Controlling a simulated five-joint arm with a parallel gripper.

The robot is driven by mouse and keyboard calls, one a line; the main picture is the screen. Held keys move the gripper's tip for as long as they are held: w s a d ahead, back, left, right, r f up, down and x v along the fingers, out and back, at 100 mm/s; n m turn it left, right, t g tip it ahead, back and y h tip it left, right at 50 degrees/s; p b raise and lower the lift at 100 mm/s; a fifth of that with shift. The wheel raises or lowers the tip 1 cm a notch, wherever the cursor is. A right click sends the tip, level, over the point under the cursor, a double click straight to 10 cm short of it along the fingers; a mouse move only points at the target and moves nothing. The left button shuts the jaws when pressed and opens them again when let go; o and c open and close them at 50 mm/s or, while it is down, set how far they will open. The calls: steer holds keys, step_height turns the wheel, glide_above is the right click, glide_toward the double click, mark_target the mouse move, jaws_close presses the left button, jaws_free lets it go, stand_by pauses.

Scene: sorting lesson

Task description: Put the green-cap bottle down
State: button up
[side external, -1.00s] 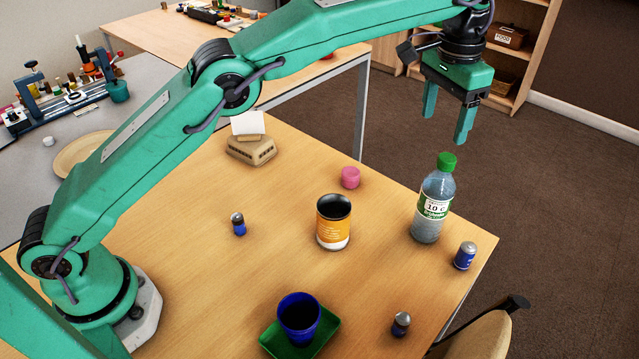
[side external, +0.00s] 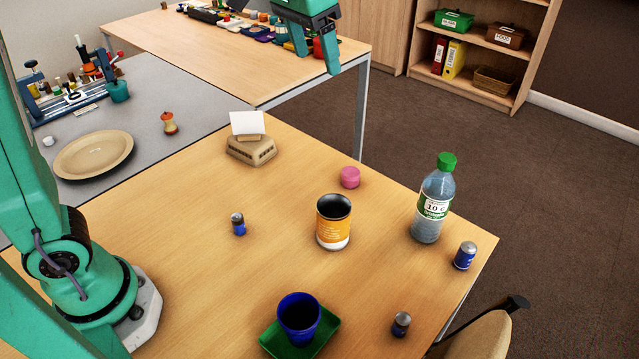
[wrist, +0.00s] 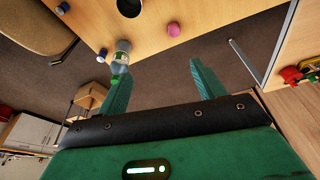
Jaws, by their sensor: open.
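The green-cap bottle (side external: 433,205) stands upright on the wooden table (side external: 190,290), near its right corner. It is clear, with a white and green label. In the wrist view the bottle (wrist: 121,52) shows beyond the left finger, apart from the jaws. My gripper (side external: 333,68) is high at the top of the side view, partly cut off by the frame edge. In the wrist view its two fingers (wrist: 158,82) are spread wide with nothing between them.
A blue cup (side external: 298,318) stands on a green tray (side external: 328,328). A beige block with a card (side external: 252,149) is at the back.

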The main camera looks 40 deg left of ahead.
steer(key=s+a+f+t, duration=0.1)
steer(key=s+a+f, duration=0.2)
steer(key=s, duration=0.3)
steer(key=s+a+f+n, duration=0.1)
steer(key=s+a+f, duration=0.3)
steer(key=s, duration=0.3)
steer(key=s+a+f+n+t, duration=0.1)
steer(key=s+a+f, duration=0.2)
steer(key=s, duration=0.4)
steer(key=shift+s+a+f+t+y, duration=0.25)
steer(key=shift+f+t+y, duration=0.05)
steer(key=shift+f+y, duration=0.1)
